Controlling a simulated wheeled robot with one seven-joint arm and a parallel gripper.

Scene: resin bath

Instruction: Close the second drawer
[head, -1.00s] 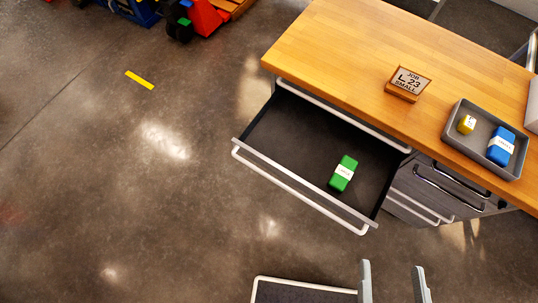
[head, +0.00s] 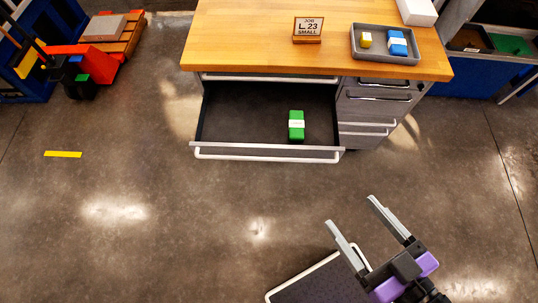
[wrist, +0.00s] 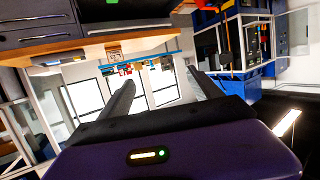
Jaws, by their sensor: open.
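In the head view an open drawer (head: 225,120) sticks out from under the wooden workbench top, with a white bar handle (head: 265,158) along its front. A green block with a pale label (head: 296,126) lies inside it, right of the middle. My gripper (head: 352,209) is open and empty, in front of the drawer and to its lower right, apart from it. In the wrist view the two fingers (wrist: 160,92) stand apart with nothing between them.
The wooden worktop (head: 240,40) carries a sign (head: 308,30) and a grey tray (head: 385,60) with a yellow and a blue block. Shut drawers (head: 378,97) are at the right. An orange pallet truck (head: 90,65) stands at the left.

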